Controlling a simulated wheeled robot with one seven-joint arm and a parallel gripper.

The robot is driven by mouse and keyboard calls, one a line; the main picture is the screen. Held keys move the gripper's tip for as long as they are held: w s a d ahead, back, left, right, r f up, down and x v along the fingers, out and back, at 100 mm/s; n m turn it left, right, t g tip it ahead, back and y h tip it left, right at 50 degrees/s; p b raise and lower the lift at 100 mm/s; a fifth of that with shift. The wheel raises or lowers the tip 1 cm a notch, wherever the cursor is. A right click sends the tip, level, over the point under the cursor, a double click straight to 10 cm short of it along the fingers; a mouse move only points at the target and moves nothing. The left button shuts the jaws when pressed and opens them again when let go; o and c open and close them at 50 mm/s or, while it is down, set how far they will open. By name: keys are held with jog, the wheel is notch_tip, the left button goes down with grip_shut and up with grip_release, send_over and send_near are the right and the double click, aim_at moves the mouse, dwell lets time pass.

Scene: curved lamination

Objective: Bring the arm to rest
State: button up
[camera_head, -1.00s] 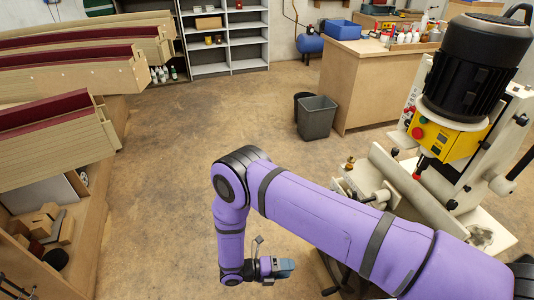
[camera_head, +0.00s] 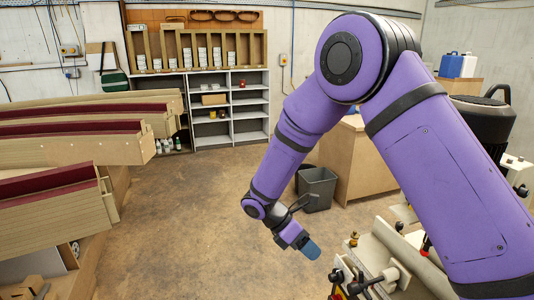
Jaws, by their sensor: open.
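My purple arm fills the right half of the head view, with its elbow raised high and its forearm slanting down to the left. The gap between the fingers is too small to make out here.
A machine (camera_head: 405,262) with a pale metal table stands at the lower right, partly behind my arm. A grey bin (camera_head: 318,188) stands by a wooden cabinet (camera_head: 350,165). Stacked curved laminations (camera_head: 70,145) line the left. Shelves (camera_head: 228,115) stand at the back. The middle floor is clear.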

jog(key=s+d+r+m+t+y, duration=0.1)
jog(key=s+d+r+m+y, duration=0.1)
jog(key=d+r+m, duration=0.35)
jog(key=s+d+r+m+y, duration=0.2)
jog(key=s+d+r, duration=0.1)
jog(key=r, duration=0.6)
jog(key=s+d+r+m+t+y, duration=0.15)
jog(key=d+r+m, duration=0.25)
jog(key=r, duration=0.4)
jog(key=s+d+r+m+t+y, duration=0.2)
jog(key=s+d+r+m, duration=0.1)
jog(key=s, duration=0.5)
jog(key=s+d+r+m+t+y, duration=0.1)
jog(key=s+d+r+m+t, duration=0.2)
jog(key=s+m, duration=0.4)
notch_tip(320, 180, up, 2)
jog(key=shift+s+d+r+t+y, duration=0.1)
jog(key=shift+s+d+t+y, duration=0.25)
jog(key=shift+s+d, duration=0.5)
jog(key=shift+s+a, duration=0.15)
jog(key=shift+a, duration=0.05)
